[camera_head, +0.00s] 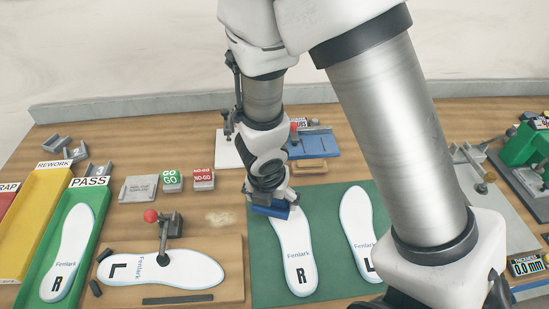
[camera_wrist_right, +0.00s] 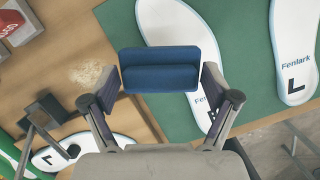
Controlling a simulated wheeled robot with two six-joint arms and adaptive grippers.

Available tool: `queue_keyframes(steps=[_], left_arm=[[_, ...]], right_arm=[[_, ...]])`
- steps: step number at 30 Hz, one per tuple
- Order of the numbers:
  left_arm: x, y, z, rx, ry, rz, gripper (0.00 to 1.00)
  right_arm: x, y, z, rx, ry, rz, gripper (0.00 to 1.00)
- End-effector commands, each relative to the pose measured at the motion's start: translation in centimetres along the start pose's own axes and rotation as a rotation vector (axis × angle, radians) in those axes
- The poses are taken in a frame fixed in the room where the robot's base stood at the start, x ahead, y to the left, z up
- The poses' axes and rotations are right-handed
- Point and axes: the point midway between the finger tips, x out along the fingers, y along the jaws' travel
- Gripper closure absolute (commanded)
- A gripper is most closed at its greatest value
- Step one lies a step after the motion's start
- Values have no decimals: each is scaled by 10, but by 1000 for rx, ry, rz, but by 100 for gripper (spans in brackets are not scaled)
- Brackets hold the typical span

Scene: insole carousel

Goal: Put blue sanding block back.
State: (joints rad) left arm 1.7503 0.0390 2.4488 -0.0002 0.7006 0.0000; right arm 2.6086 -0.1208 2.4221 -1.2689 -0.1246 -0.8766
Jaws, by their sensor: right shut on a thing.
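The blue sanding block (camera_head: 270,210) is held in my right gripper (camera_head: 268,198), over the left edge of the green mat (camera_head: 265,285) and by the upper end of the R insole (camera_head: 296,262). In the right wrist view the block (camera_wrist_right: 160,75) sits between the two fingers of the gripper (camera_wrist_right: 160,88). It appears above the mat, but the exact height cannot be told. The block's place is not clear; a blue fixture (camera_head: 318,143) stands at the back behind my right arm. My left gripper is not in view.
An L insole (camera_head: 200,270) lies under a red-knobbed clamp (camera_head: 165,228) on a wooden board. Another L insole (camera_head: 362,235) lies on the mat. GO (camera_head: 172,182) and NO-GO (camera_head: 204,180) blocks stand behind. A green PASS tray (camera_head: 92,235) holds an insole at the left.

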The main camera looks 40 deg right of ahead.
Motion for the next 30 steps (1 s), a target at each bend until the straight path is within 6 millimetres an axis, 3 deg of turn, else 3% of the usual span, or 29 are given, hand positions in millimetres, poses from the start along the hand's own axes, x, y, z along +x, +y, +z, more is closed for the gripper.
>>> queue_keyframes(steps=[5,12,17,21,25,30], left_arm=[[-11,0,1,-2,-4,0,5],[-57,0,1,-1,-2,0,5],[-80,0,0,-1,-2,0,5],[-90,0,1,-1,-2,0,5],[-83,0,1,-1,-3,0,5],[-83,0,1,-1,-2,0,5]], right_arm=[[4,9,17,6,9,1,64],[22,47,81,6,7,-1,64],[38,66,113,5,5,-3,64],[46,76,128,5,4,-1,64],[76,76,120,0,6,-5,64],[85,77,118,1,4,-1,63]])
